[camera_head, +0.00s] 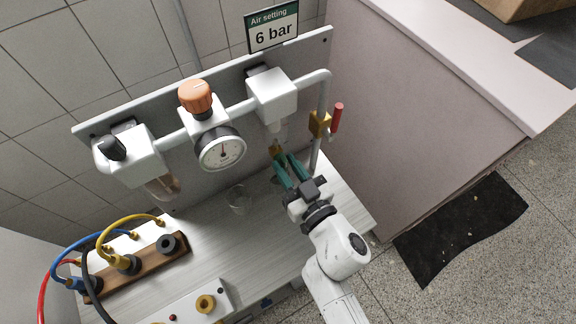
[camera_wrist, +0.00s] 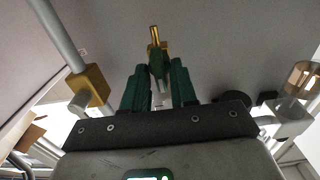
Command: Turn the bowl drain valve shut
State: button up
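The bowl drain valve is a small brass fitting (camera_head: 275,149) below the clear bowl under the right white unit. In the wrist view, the brass valve (camera_wrist: 155,36) stands upright ahead of my gripper, with a green piece below it that looks like its handle (camera_wrist: 159,66). My gripper (camera_head: 282,159) has two green fingers pointing up at the valve. In the wrist view, the gripper's fingers (camera_wrist: 159,70) are apart, one on each side of the green piece, with narrow gaps. Whether either finger touches it cannot be told.
A vertical pipe with a brass block (camera_head: 319,124) and red lever (camera_head: 337,117) stands close right of my gripper. A gauge (camera_head: 222,149) and orange knob (camera_head: 196,97) are to the left. A clear cup (camera_head: 238,200) stands on the bench. Hoses join a wooden block (camera_head: 180,252).

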grip_shut()
jog(key=shift+n, duration=0.3)
jog(key=n, duration=0.3)
jog(key=shift+s+a+n, duration=0.1)
jog(key=shift+n, duration=0.2)
jog(key=n, duration=0.4)
jog(key=shift+f+b, duration=0.1)
jog(key=shift+b, duration=0.25)
jog(key=n, duration=0.5)
jog(key=shift+a+f+b, duration=0.1)
jog(key=shift+b, duration=0.3)
jog(key=n, duration=0.4)
jog(key=shift+s+f+n+b, duration=0.1)
jog(key=shift+n+b, duration=0.2)
jog(key=shift+b, duration=0.1)
